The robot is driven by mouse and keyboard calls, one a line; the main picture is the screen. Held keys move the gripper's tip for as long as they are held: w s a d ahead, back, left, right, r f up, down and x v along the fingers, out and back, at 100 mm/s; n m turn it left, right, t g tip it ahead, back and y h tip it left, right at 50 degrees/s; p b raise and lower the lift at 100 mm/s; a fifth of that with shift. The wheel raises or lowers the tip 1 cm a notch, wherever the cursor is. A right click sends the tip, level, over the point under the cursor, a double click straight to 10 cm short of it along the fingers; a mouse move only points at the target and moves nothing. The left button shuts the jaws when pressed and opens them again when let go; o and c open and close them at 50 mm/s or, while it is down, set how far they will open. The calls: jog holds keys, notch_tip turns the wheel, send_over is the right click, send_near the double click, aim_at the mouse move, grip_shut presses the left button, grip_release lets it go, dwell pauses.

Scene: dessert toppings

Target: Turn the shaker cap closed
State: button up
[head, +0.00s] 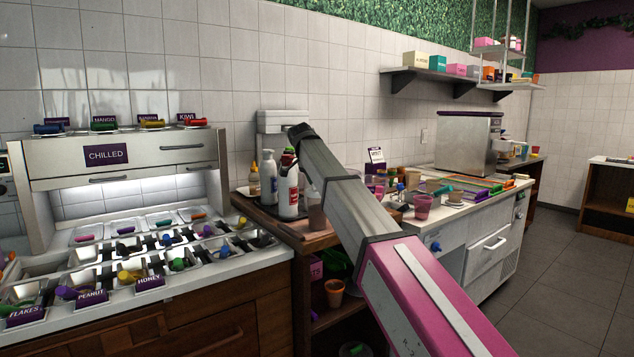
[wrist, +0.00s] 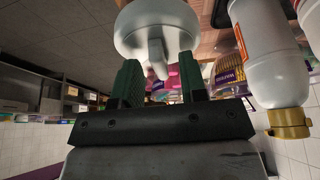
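In the wrist view, a round white body (wrist: 125,35) with a pale tab-like knob (wrist: 157,55) faces my gripper; it looks like the shaker and its cap. My gripper (wrist: 162,66) has two green fingers, spread apart, with the knob in the gap between them. I cannot tell whether either finger touches it. In the head view, my arm reaches to the bottles by the wall, and its end is above a white bottle with a red mark (head: 289,198). I cannot tell from there which container is the shaker. My fingers are mostly hidden there.
A white bottle with a gold collar (wrist: 278,85) stands close to my gripper in the wrist view. A white pump bottle (head: 269,175) and an amber bottle (head: 254,181) crowd the head view's tray. The chilled topping station (head: 125,155) is left; a cluttered counter (head: 478,206) is right.

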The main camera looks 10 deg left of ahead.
jog(key=v, duration=1)
jog(key=shift+s+r, duration=0.2)
jog(key=shift+r, duration=0.15)
